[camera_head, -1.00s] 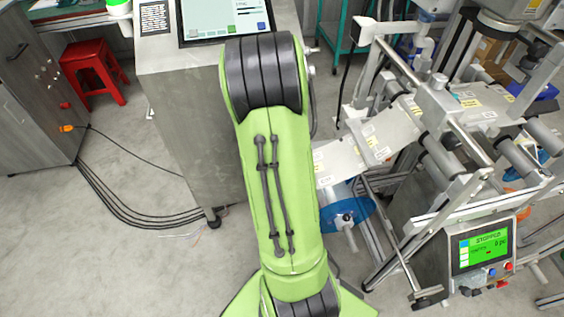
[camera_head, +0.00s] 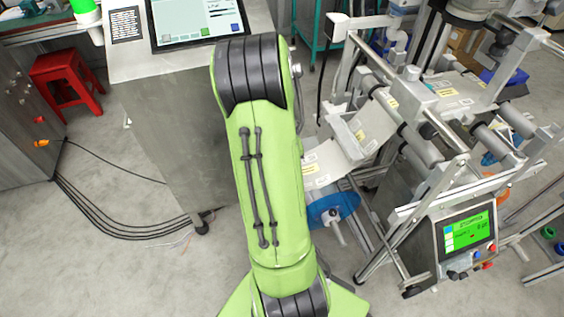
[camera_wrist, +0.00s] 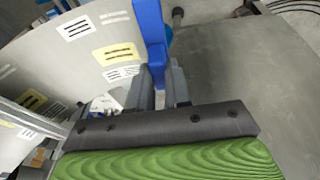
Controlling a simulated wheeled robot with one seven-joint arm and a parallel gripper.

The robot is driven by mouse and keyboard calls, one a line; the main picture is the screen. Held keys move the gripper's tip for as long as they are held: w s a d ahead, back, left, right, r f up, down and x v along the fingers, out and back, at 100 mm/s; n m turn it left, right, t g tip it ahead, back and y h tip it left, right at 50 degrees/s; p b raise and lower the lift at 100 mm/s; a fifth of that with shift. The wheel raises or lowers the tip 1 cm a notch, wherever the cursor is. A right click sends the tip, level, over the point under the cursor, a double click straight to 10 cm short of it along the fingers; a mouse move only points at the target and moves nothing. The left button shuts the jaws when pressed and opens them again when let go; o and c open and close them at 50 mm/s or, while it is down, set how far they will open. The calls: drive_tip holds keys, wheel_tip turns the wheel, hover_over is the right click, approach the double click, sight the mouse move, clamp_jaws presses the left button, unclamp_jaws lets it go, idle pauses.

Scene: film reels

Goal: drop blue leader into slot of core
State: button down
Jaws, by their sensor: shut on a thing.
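In the wrist view, my gripper (camera_wrist: 160,88) is shut on the blue leader (camera_wrist: 151,30), a blue bar that rises from between the two grey fingers. The leader stands at the edge of a pale labelled film web (camera_wrist: 90,45). In the head view, a blue disc with a grey shaft (camera_head: 335,206), seemingly around the core, is beside my green arm and below the web's hanging end (camera_head: 325,165). A small blue patch shows behind the leader in the wrist view. The core's slot is not visible. My gripper is hidden by my arm in the head view.
The labelling machine (camera_head: 430,110), with metal rollers and bars, stands at right. Its control panel (camera_head: 467,233) has a green screen. Cables lie on the floor.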

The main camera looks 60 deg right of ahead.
drive_tip(key=s+d+f, duration=0.3)
drive_tip(key=s+d, duration=0.3)
drive_tip(key=d, duration=0.1)
drive_tip(key=shift+s, duration=0.15)
idle(1.5)
